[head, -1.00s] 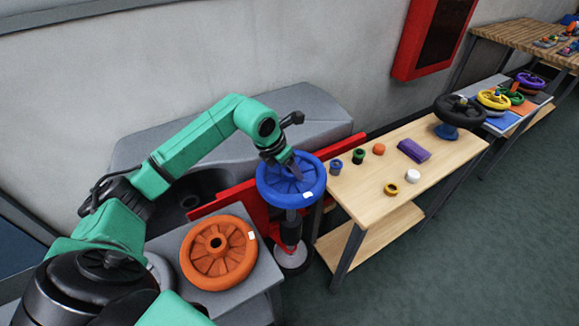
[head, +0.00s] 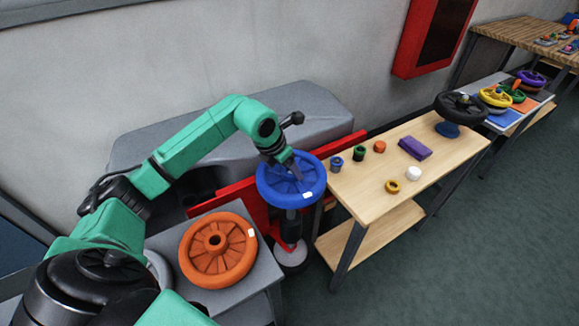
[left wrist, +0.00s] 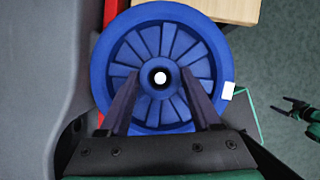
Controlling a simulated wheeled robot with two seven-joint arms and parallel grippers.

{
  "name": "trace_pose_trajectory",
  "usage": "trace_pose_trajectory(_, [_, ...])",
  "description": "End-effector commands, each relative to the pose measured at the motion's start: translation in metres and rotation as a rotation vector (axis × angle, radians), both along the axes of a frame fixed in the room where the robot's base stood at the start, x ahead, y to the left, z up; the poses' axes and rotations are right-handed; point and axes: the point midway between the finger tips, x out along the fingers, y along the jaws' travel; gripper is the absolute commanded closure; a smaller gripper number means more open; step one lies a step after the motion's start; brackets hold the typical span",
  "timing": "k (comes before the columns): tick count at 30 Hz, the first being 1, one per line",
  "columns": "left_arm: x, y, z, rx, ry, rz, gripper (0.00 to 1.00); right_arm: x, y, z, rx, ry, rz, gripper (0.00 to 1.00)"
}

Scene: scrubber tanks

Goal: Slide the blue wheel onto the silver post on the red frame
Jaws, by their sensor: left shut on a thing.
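The blue wheel (head: 270,191) lies about flat above the red frame (head: 226,196). My left gripper (left wrist: 160,78) is shut on its hub, one dark finger on each side, as the left wrist view shows. A bright round spot, seemingly the silver post's end (left wrist: 160,78), shows in the hub hole. A dark column (head: 291,224) stands under the wheel on a pale round foot (head: 291,254). The wheel hides the join, so I cannot tell how far it sits on the post. My right gripper (left wrist: 284,106) shows small at the right of the left wrist view, its fingers apparently spread and empty.
An orange wheel (head: 190,262) lies on a grey block at the left front. A wooden table (head: 362,203) with small coloured parts and a black wheel (head: 459,105) stands close on the right. A grey tank body (head: 310,100) is behind. Open floor lies at the right front.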

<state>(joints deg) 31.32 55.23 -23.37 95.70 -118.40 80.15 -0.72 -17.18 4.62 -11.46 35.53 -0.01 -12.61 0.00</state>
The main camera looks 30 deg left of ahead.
Motion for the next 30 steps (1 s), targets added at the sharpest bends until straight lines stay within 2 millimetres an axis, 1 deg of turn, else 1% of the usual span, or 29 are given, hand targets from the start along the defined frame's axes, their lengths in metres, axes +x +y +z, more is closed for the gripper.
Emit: trace_pose_trajectory(30, [0.001,0.0,-0.012,-0.002,-0.005,0.0,1.0,0.0,0.0,-0.011,0.0,0.0,0.0,0.1])
